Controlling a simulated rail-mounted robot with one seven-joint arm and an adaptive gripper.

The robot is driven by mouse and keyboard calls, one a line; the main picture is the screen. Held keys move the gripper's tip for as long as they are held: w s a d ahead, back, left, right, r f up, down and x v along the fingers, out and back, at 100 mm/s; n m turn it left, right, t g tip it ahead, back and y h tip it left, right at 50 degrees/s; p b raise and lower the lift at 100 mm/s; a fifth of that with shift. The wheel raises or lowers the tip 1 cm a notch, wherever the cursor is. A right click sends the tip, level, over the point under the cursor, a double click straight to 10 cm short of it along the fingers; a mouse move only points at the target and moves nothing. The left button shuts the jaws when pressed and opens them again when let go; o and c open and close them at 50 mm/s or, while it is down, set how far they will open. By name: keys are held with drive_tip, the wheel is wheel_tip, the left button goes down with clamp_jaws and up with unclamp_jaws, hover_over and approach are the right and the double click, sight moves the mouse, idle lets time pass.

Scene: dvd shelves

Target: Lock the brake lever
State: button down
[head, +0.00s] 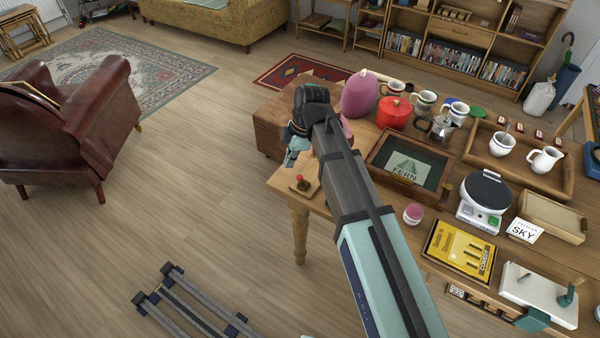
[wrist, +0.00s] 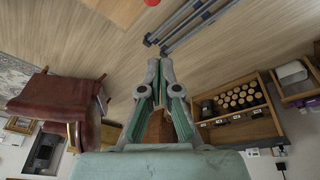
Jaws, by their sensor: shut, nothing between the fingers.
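A small wooden plate with a red-topped knob (head: 302,182) sits at the near left corner of the table; it may be the brake lever, but I cannot tell for sure. My gripper (head: 291,158) is just above and beyond it in the head view, apart from it as far as I can see. In the wrist view my gripper (wrist: 160,66) has its fingertips together with nothing between them. A red spot (wrist: 152,2) shows at the top edge of the wrist view, mostly cut off. A teal lever (head: 567,297) stands on a white box at the table's right.
My arm hangs over the crowded wooden table. A leather armchair (head: 75,125) stands left; the floor between is open.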

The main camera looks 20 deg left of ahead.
sight(301, 181)
drive_tip(key=shift+w+a+r, duration=0.1)
drive_tip(key=shift+a+r, duration=0.05)
drive_tip(key=shift+r, duration=0.35)
wheel_tip(301, 181, down, 9)
drive_tip(key=w+p, duration=0.1)
drive_tip(key=p, duration=0.3)
drive_tip(key=shift+d+f, duration=0.2)
drive_tip(key=shift+d, duration=0.25)
drive_tip(key=shift+w+a, duration=0.1)
drive_tip(key=shift+w, duration=0.05)
